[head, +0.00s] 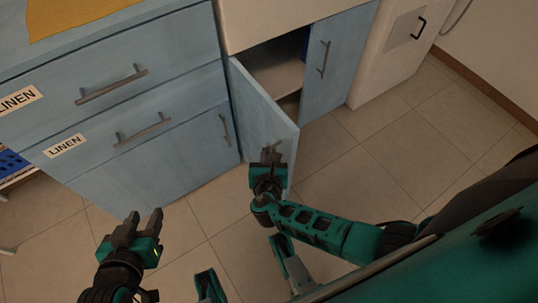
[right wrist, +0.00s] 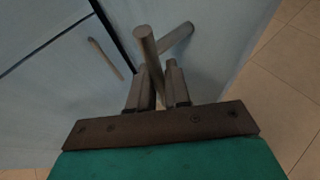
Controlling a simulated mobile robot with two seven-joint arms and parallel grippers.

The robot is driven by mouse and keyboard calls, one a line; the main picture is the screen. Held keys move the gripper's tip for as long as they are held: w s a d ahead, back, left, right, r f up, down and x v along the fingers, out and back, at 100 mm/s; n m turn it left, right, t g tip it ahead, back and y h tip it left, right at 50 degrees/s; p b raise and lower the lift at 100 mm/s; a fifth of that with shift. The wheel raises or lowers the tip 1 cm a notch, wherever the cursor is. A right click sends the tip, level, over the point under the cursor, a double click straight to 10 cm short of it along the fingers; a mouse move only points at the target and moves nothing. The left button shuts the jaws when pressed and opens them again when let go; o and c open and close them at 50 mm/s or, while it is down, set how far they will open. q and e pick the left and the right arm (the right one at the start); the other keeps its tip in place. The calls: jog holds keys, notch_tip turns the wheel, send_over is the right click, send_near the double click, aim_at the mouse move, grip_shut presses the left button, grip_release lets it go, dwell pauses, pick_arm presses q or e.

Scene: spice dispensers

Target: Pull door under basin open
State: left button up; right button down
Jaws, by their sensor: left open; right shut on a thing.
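The blue door (head: 262,117) under the basin stands partly open in the head view, swung out to the left. A dark opening with a shelf (head: 276,68) shows behind it. My right gripper (head: 270,155) is at the door's outer face and is shut on the door's bar handle, which also shows between its fingers in the right wrist view (right wrist: 149,48). My left gripper (head: 139,222) is open and empty, above the floor at lower left, apart from the door. The second blue door (head: 333,60), to the right, is closed and has its own handle (head: 324,59).
A blue drawer cabinet (head: 165,125) with bar handles and LINEN labels stands left of the open door. A white unit (head: 391,50) with a black handle stands at the right. Tiled floor (head: 350,150) right of the door is clear.

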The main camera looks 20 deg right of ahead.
pick_arm(q)
jog(key=shift+a, duration=0.4)
pick_arm(e)
jog(key=shift+a, duration=0.45)
jog(key=c, duration=1.2)
grip_release()
pick_arm(q)
jog(key=shift+a, duration=0.1)
pick_arm(e)
jog(key=shift+o, duration=0.2)
pick_arm(q)
jog(key=shift+s+a+r, duration=0.1)
jog(key=shift+s, duration=0.05)
